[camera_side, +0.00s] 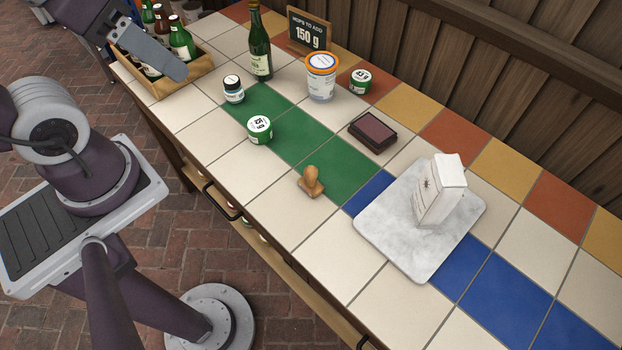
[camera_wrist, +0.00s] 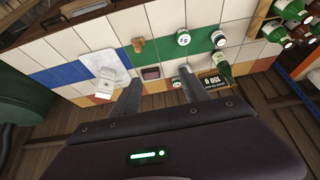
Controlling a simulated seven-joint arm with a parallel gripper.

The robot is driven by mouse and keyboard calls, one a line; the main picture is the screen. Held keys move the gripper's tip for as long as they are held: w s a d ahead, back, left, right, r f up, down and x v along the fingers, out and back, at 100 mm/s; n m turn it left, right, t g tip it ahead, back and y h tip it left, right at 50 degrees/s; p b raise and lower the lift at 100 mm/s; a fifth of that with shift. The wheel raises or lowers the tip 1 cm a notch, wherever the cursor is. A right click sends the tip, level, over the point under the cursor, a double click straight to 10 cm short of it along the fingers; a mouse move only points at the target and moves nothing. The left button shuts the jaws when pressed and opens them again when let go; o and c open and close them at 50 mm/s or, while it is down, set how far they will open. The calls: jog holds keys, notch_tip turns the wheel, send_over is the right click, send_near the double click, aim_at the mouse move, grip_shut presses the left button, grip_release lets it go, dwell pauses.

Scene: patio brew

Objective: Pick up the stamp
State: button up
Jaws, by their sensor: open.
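The stamp (camera_side: 311,182) is a small tan wooden piece with a rounded knob handle. It stands on the tiled counter near its front edge, at the border of the green tiles. It also shows in the wrist view (camera_wrist: 138,44), small and beyond my fingers. My gripper (camera_wrist: 158,88) is open and empty, with its two grey fingers apart. In the side view, part of it hangs at the upper left, above the bottle crate and well away from the stamp. The rest of it is cut off by the frame edge.
Right of the stamp lie a dark ink pad (camera_side: 373,131) and a marble board (camera_side: 398,238) holding a white package (camera_side: 441,190). A green-labelled tin (camera_side: 260,129), small jar (camera_side: 233,90), white tub (camera_side: 321,78), green bottle (camera_side: 260,48) and bottle crate (camera_side: 168,75) stand leftward. Tiles around the stamp are clear.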

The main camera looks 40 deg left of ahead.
jog(key=n+g+h, duration=0.6)
jog(key=n+h, duration=0.7)
jog(key=h, duration=0.1)
send_over(323, 187)
jog(key=s+a, duration=0.2)
jog(key=s, duration=0.2)
notch_tip(323, 187, down, 17)
jog(key=a+f+n+t, duration=0.1)
jog(key=f+n+t, duration=0.1)
jog(key=f, duration=0.3)
jog(key=w+a+f+n+t, duration=0.1)
jog(key=f+n+t, duration=0.1)
jog(key=f+n, duration=0.2)
jog(key=a+f+n+t, duration=0.1)
jog(key=a+f+n, duration=0.1)
jog(key=f, duration=0.3)
jog(key=shift+w+f+n+t, duration=0.25)
jog(key=shift+f+n+t, duration=0.15)
jog(key=shift+n, duration=0.2)
jog(key=shift+y, duration=0.3)
jog(key=x, duration=0.3)
jog(key=f+x, duration=0.1)
jog(key=x, duration=0.3)
jog(key=shift+a, duration=0.1)
grip_shut()
